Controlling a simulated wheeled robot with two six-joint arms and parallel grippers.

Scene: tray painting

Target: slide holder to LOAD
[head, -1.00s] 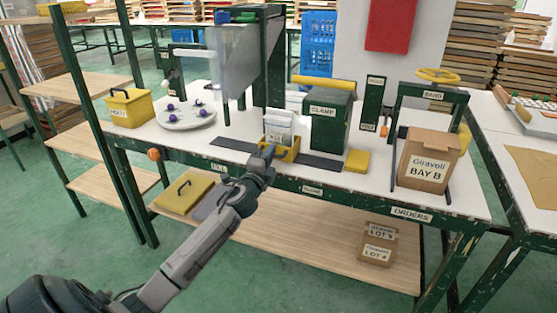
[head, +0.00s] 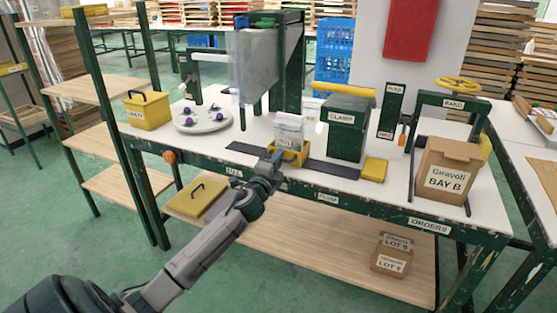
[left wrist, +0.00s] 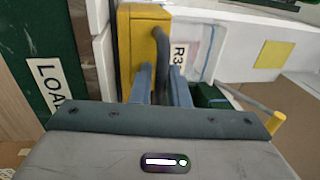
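The holder (head: 296,158) is a yellow carrier with a clear or white upright insert, standing on the dark strip (head: 333,168) along the table's front. My left gripper (head: 277,158) is at its front side. In the left wrist view the holder (left wrist: 138,22) shows its yellow face, and my left gripper's blue fingers (left wrist: 160,90) lie on both sides of its dark handle (left wrist: 161,55), closed on it. A LOAD label (left wrist: 52,85) shows on the green table edge to the left in that view. My right gripper is not in view.
A green CLAMP box (head: 347,135) stands right of the holder, with a yellow block (head: 374,169) by the strip's right end. A round plate with purple items (head: 203,127) and a yellow bin (head: 147,110) are left. A hanging clear panel (head: 252,75) is behind. The strip's left part is bare.

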